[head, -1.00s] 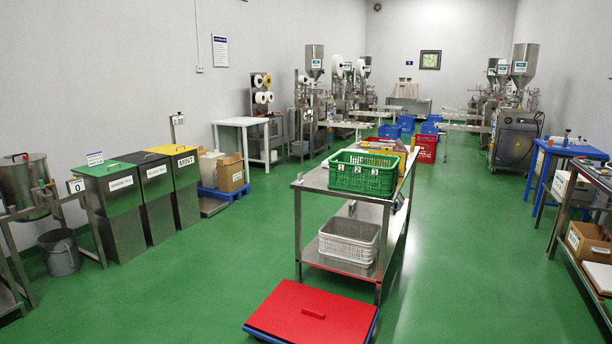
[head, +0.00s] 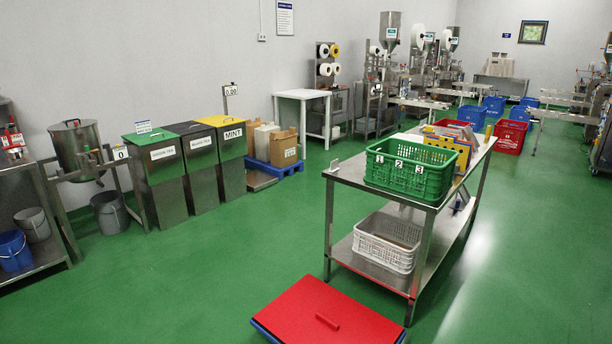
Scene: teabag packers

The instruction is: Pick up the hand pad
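I cannot make out a hand pad in the head view. Neither of my grippers shows in this view. A steel table (head: 345,172) stands right of the middle, with a green crate (head: 408,170) numbered 1, 2, 3 on its top. Flat coloured items (head: 455,140) stand behind the crate and are too small to identify. A white basket (head: 388,243) sits on the lower shelf.
A red-lidded bin (head: 310,310) is on the floor in front. Green, black and yellow lidded bins (head: 192,150) line the left wall. A steel bench with a blue bucket (head: 14,250) is at far left. Green floor (head: 190,280) is clear between them.

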